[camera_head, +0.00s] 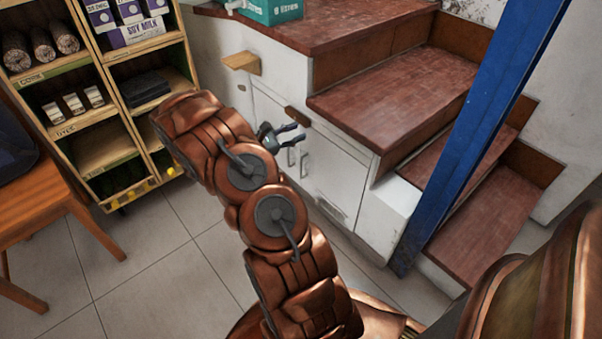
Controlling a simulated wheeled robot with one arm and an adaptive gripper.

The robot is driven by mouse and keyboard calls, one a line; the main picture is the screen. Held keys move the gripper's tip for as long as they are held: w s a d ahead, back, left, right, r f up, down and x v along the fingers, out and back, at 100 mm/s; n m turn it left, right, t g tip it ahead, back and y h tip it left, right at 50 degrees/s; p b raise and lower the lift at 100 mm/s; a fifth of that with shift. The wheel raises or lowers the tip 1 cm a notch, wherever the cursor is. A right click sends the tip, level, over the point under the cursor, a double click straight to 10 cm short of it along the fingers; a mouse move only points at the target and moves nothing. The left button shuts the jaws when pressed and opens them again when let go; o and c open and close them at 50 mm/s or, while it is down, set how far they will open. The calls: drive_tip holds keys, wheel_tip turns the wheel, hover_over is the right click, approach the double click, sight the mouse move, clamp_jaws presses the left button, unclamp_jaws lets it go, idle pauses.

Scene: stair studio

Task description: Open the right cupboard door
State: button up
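The white cupboard sits under the red-topped stair unit. Its right door (334,182) appears closed, with a slim upright handle (304,164) near its left edge. The left door (267,108) is beside it and partly hidden by my arm and gripper; another handle (291,156) shows near the seam. My gripper (300,132) is open, with two dark fingers apart and nothing visible between them. In the picture it is just above the two handles; I cannot tell its distance from the door.
A blue post (478,130) stands right of the cupboard, in front of the steps. A wooden shelf (103,153) with goods stands at the left, near an orange wooden table (38,205). Tiled floor (150,270) is clear between them and my arm.

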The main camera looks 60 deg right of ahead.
wheel_tip(320, 180, down, 13)
drive_tip(key=w+d+n+t+h+b, duration=0.1)
drive_tip(key=w+d+n+t+b, duration=0.2)
drive_tip(key=b, duration=0.1)
drive_tip(key=n+t+b, duration=0.3)
drive_tip(key=n+b, duration=0.1)
approach(301, 165)
drive_tip(key=d, duration=0.3)
drive_tip(key=shift+h, duration=0.3)
drive_tip(key=d, duration=0.2)
drive_tip(key=d+b, duration=0.1)
drive_tip(key=d, duration=0.1)
drive_tip(key=d+b, duration=0.1)
drive_tip(key=d, duration=0.1)
drive_tip(key=shift+s+f, duration=0.15)
drive_tip(key=shift+f, duration=0.25)
drive_tip(key=shift+d+r+b, duration=0.15)
drive_tip(key=shift+d+b, duration=0.15)
drive_tip(key=shift+d, duration=0.45)
clamp_jaws()
